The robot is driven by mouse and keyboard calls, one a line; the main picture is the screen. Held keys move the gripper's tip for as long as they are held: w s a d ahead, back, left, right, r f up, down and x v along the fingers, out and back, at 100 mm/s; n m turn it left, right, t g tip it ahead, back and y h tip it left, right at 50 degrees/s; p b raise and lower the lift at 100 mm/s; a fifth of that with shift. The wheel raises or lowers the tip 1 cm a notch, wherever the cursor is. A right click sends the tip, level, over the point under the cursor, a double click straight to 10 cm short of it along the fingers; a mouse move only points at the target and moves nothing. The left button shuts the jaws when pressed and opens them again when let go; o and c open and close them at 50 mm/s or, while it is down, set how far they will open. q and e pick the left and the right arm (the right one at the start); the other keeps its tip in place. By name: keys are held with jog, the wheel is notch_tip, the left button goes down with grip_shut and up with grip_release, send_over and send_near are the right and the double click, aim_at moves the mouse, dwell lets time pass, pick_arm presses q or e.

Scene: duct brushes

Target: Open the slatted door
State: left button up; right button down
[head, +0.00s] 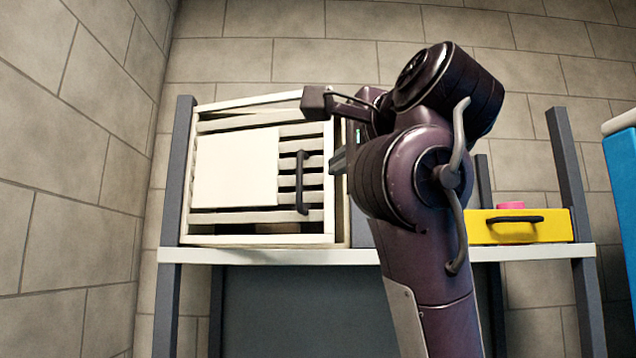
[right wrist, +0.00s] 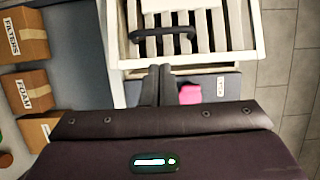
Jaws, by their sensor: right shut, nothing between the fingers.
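The slatted door (head: 260,216) is the front of a cream cabinet on the shelf, at the left in the head view. It looks closed or nearly so. A plain cream panel covers much of its slats. Its dark upright handle (head: 302,182) is near the door's right edge. My right gripper (head: 338,160) is just right of the handle, its fingers partly hidden by my arm. In the right wrist view the gripper (right wrist: 157,70) is shut and empty, pointing at the handle (right wrist: 162,34) with a small gap between them. My left gripper is not in view.
The pale shelf (head: 270,256) carries the cabinet and a yellow drawer-like box (head: 520,230) with a pink item (head: 510,205) at right. Dark posts flank the cabinet. Cardboard boxes (right wrist: 24,90) line the left in the wrist view. A blue item (head: 622,180) stands at far right.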

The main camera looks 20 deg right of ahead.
jog(key=p, duration=0.6)
send_near(305, 186)
jog(key=w, duration=0.4)
jog(key=shift+a+r, duration=0.2)
jog(key=shift+w+f, duration=0.15)
jog(key=shift+w, duration=0.5)
jog(key=shift+f, duration=0.1)
